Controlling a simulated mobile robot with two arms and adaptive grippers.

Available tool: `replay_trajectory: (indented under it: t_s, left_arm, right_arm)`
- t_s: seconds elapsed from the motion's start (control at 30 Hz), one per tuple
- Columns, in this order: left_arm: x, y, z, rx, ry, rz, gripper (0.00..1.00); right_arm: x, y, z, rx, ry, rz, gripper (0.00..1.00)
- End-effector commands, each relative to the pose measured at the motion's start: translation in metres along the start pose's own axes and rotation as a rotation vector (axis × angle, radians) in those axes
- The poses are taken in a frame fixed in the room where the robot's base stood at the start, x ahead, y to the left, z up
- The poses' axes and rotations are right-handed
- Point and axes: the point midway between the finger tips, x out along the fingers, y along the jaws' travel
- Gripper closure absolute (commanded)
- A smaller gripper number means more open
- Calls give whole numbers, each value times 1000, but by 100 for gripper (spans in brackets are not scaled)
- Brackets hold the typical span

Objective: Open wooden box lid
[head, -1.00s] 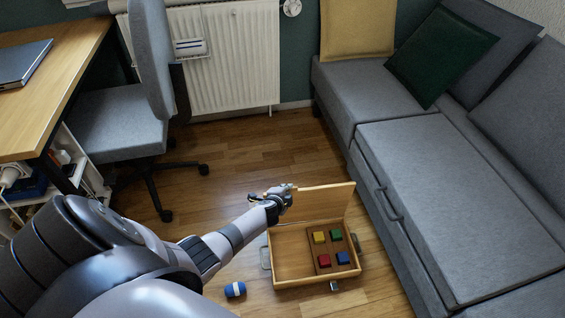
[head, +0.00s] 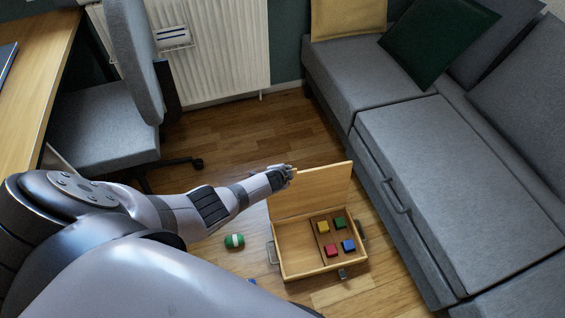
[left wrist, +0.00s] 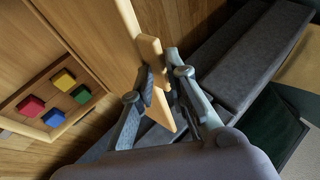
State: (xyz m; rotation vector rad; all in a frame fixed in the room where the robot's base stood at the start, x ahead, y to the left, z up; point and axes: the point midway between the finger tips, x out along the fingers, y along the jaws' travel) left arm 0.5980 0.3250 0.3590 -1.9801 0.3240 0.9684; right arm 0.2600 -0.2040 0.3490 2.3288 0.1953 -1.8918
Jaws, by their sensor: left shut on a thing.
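The wooden box (head: 300,272) stands on the floor in front of the sofa, open at the top. Its lid (head: 315,190) stands raised at the far side, and I see its inner face. My left gripper (head: 285,173) is at the lid's upper left corner. In the left wrist view, my left gripper (left wrist: 160,78) is shut on the lid (left wrist: 128,25), with one finger on each face near its edge. Inside the box are yellow (head: 323,227), green (head: 339,223), red (head: 331,250) and blue (head: 348,245) blocks on a brown board. My right gripper is out of view.
A grey sofa (head: 430,160) runs close along the right of the box. A green rounded object (head: 235,241) lies on the floor to its left, and my arm partly hides the floor there. A grey chair (head: 105,130) and desk stand at the left. Floor behind the lid is clear.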

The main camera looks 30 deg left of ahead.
Motion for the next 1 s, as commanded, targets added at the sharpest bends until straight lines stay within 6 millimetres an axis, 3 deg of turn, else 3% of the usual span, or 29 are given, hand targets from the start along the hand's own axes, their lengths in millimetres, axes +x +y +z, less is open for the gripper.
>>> replay_trajectory:
  t_s: [0.43,0.47,0.63,1.0]
  left_arm:
    - [0,0,1,0,-4,3,100]
    - [0,0,1,0,-4,3,84]
    - [0,1,1,-1,-3,4,73]
    - [-1,1,0,-1,-1,3,72]
  right_arm:
    - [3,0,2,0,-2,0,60]
    - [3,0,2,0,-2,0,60]
    - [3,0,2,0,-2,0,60]
    - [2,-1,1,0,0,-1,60]
